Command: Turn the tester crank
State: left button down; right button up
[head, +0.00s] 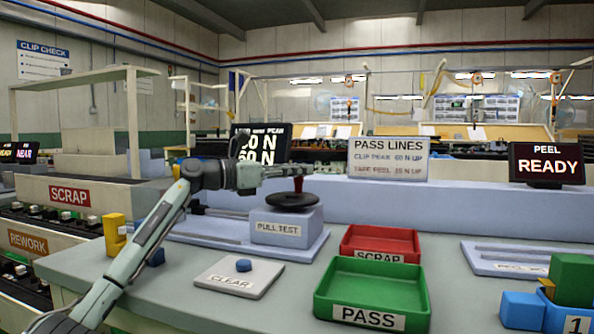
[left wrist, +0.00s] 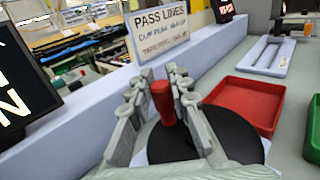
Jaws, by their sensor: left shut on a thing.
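The pull tester (head: 281,228), a grey-blue block labelled PULL TEST, stands on the bench. Its crank is a black disc (head: 291,199) on top with an upright red handle (head: 298,184). In the left wrist view the red handle (left wrist: 163,104) stands between the fingers, above the black disc (left wrist: 240,135). My left gripper (head: 300,169) reaches in from the left and is shut on the red handle; its fingers show in the left wrist view (left wrist: 175,80). A dark screen behind it, partly hidden by my arm, reads 60 N (head: 258,157). My right gripper is not in view.
A red SCRAP tray (head: 380,243) and a green PASS tray (head: 372,290) stand right of the tester. A CLEAR pad (head: 230,278) with a blue button lies in front. A PASS LINES sign (head: 388,158) and a READY screen (head: 546,164) stand behind.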

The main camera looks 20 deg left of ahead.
pick_arm(q)
jog(key=shift+f, duration=0.1)
jog(key=c, duration=1.4)
grip_release()
jog(key=shift+o, duration=0.2)
jog(key=v, duration=1.2)
jog(key=shift+s, duration=0.15)
